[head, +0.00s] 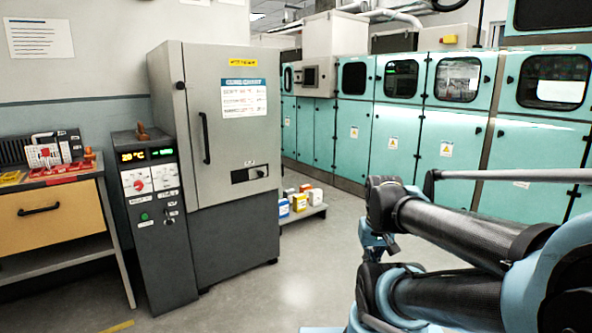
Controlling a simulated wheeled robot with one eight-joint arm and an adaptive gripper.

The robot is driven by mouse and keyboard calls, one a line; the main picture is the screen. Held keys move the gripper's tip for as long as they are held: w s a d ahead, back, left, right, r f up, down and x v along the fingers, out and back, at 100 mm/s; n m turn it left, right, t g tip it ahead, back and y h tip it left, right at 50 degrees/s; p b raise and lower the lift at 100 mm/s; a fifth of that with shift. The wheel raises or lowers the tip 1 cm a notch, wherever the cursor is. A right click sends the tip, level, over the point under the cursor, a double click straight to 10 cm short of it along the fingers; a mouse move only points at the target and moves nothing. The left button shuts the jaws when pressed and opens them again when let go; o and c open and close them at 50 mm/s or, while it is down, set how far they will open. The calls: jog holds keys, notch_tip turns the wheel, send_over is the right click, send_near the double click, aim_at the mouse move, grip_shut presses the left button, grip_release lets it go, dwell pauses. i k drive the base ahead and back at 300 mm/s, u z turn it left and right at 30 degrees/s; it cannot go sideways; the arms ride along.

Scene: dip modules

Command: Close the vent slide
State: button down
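A grey cabinet (222,125) with a tall door stands left of the middle. Low on its door is a small silver vent plate (249,174), with a dark slot on its left and a dark knob or tab (260,173) near its right end. This looks like the vent slide; it is too small to tell exactly how far open it is. My arm fills the lower right, apart from the cabinet.
A black control unit (152,215) with a lit display stands left of the cabinet. A workbench (55,212) is at far left. Small boxes (299,202) sit on a low shelf behind. Teal machines (420,120) line the back. The floor before the cabinet is clear.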

aim_at(260, 173)
jog(key=u, duration=0.2)
jog(key=i, duration=1.2)
jog(key=u, duration=0.5)
